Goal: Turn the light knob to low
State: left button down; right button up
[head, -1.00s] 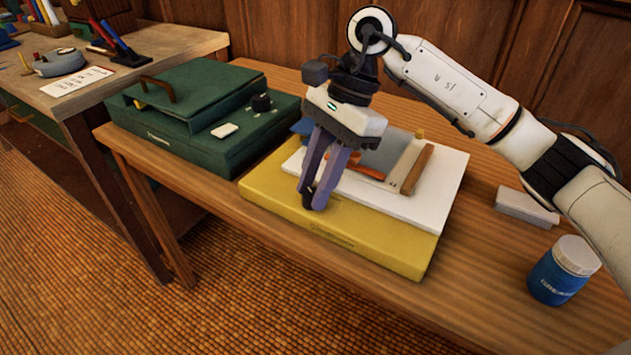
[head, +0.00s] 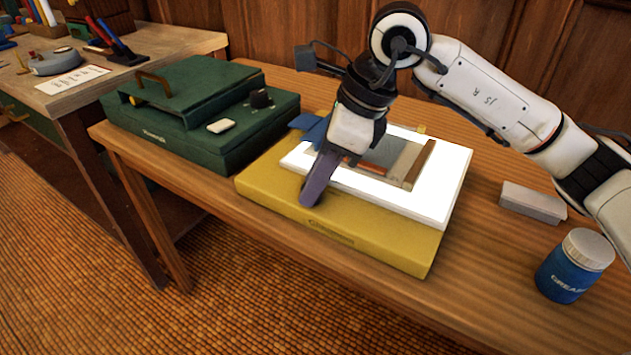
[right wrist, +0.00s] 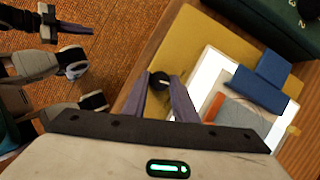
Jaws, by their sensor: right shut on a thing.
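The yellow light box (head: 380,248) lies on the wooden table, its white panel (head: 452,186) glowing brightly. My right gripper (head: 307,200) is over the box's front left corner, pointing down. In the right wrist view, the box's black knob (right wrist: 158,81) with a pale mark sits between the fingertips of the right gripper (right wrist: 160,88), which is shut on it. In the head view the fingers hide the knob. My left gripper (right wrist: 68,29) shows at the upper left of the right wrist view; its opening is unclear.
On the panel lie a grey sheet (head: 404,157), a wooden strip (head: 420,165) and a blue piece (head: 318,130). A green case (head: 170,140) with a black knob (head: 262,98) stands left. A grey block (head: 532,203) and blue jar (head: 572,270) are at right.

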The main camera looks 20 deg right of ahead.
jog(key=shift+m, duration=0.6)
jog(key=shift+m+t+h+b, duration=0.3)
jog(key=shift+m+t+b, duration=0.1)
jog(key=shift+m, duration=0.2)
jog(key=o, duration=1)
jog(key=shift+r, duration=0.1)
